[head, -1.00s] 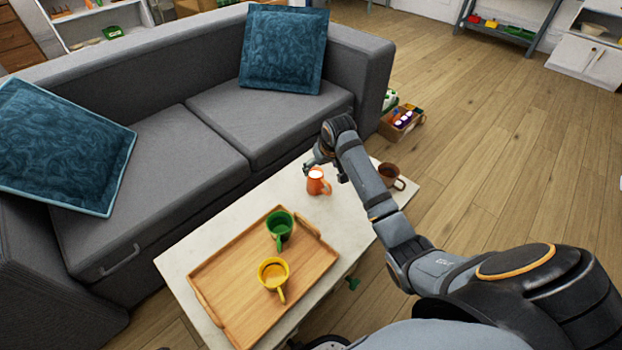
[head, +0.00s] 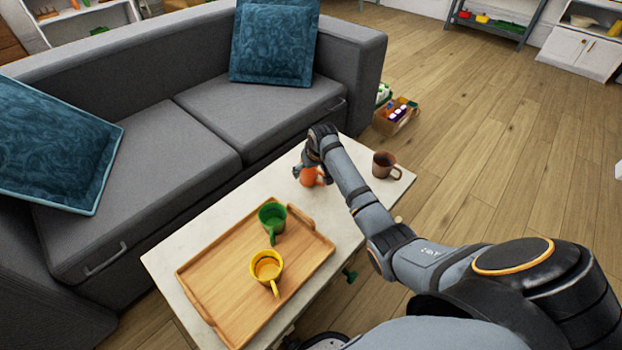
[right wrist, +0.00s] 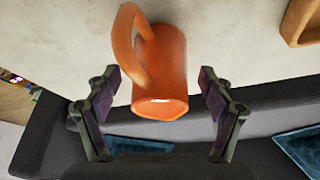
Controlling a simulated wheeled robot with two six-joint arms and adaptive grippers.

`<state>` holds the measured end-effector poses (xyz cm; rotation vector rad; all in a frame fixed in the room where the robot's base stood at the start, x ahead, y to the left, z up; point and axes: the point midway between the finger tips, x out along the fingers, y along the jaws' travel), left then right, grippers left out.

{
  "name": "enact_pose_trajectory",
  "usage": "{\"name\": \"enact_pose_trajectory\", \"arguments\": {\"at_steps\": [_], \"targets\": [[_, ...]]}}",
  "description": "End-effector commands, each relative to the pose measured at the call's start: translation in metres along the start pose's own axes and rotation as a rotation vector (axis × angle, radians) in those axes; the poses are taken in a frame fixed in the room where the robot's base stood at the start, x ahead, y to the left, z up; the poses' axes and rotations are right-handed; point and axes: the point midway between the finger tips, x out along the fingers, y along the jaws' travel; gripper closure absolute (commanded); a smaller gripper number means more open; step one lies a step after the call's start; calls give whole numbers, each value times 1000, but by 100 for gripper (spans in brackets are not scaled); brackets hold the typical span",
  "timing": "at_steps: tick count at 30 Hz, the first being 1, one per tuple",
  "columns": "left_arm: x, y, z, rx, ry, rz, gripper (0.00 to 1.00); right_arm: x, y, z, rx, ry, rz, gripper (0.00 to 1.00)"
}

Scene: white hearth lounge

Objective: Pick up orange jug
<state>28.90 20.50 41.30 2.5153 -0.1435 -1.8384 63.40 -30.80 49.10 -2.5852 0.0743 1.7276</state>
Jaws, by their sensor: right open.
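The orange jug (head: 311,178) stands on the white table (head: 170,262), close to its sofa-side edge. In the head view my right gripper (head: 304,167) is just above the jug and hides part of its top. In the right wrist view the jug (right wrist: 160,72) lies between the two open fingers (right wrist: 160,92), its rim towards the gripper and its handle at upper left. Gaps show between the jug and both fingers. My left gripper is not in view.
A wooden tray (head: 310,263) on the table holds a green mug (head: 271,217) and a yellow mug (head: 266,266). A brown mug (head: 383,164) stands right of my right arm. The grey sofa (head: 165,140) borders the table's far side.

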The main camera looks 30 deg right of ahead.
Motion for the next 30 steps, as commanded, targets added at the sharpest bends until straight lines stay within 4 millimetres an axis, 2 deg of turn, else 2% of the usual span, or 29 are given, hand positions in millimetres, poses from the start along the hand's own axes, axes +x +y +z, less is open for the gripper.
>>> {"name": "enact_pose_trajectory", "arguments": {"at_steps": [5,21,30], "targets": [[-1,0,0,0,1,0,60,-1,0,0,0,0,0,18],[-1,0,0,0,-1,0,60,-1,0,0,0,-1,0,92],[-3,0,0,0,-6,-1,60,-5,0,-2,0,2,0,93]]}}
